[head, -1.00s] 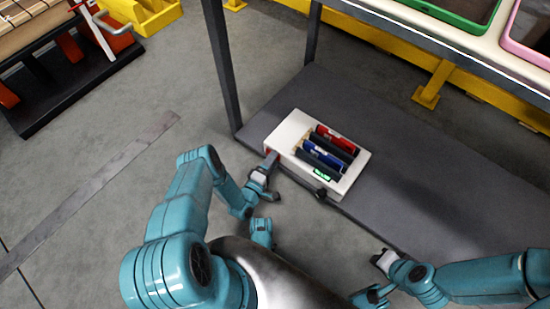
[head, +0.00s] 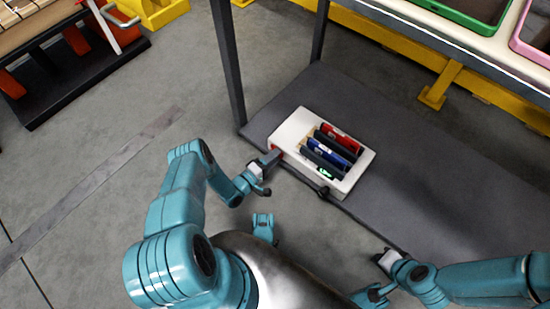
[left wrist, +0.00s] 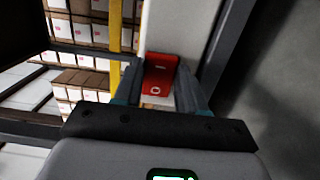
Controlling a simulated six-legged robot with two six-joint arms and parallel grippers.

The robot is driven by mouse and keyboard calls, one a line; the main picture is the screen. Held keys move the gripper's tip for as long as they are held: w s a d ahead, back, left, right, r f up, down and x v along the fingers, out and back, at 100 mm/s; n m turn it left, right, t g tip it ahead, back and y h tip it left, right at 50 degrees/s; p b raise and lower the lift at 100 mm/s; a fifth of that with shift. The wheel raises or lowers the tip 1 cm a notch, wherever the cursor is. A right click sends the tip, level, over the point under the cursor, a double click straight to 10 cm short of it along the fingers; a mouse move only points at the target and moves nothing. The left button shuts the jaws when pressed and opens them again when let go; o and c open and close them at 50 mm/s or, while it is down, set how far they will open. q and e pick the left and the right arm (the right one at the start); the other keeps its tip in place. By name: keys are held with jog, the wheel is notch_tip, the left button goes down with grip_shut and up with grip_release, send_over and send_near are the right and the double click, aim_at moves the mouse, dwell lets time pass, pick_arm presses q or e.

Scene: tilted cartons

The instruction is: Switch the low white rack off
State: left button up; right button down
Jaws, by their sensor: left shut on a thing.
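The low white rack (head: 291,127) lies on the dark lower shelf of a bench, holding a red pack, a blue pack and one with a green-lit mark. A red switch piece (left wrist: 160,78) with a pale ring mark is on the rack's end, in the left wrist view. My left gripper (head: 272,157) is at the rack's left end, shut on the red switch piece, with one finger on each side of it. In the head view the gripper mostly hides the switch. My right gripper (head: 382,260) is in front of the shelf, apart from the rack; its jaw opening is unclear.
The grey lower shelf (head: 430,190) is bare to the right of the rack. A dark bench leg (head: 228,65) stands behind and left of it. Green (head: 478,22) and pink (head: 522,48) trays are on the bench top. A yellow bin (head: 155,12) is at upper left. Open floor lies left.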

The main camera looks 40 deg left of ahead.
pick_arm(q)
jog(key=shift+m+h, duration=0.3)
jog(key=shift+h, duration=0.1)
jog(key=o, duration=1.1)
jog(key=shift+a, duration=0.1)
jog(key=shift+c, duration=0.2)
jog(key=shift+s, duration=0.1)
jog(key=p+v, duration=0.3)
jog(key=v, duration=1.3)
jog(key=shift+r, duration=0.15)
pick_arm(e)
jog(key=r, duration=0.1)
jog(key=s+r, duration=0.1)
jog(key=s+r+g, duration=0.1)
jog(key=shift+s+a, duration=0.15)
jog(key=shift+a, duration=0.1)
pick_arm(q)
jog(key=shift+a, duration=0.1)
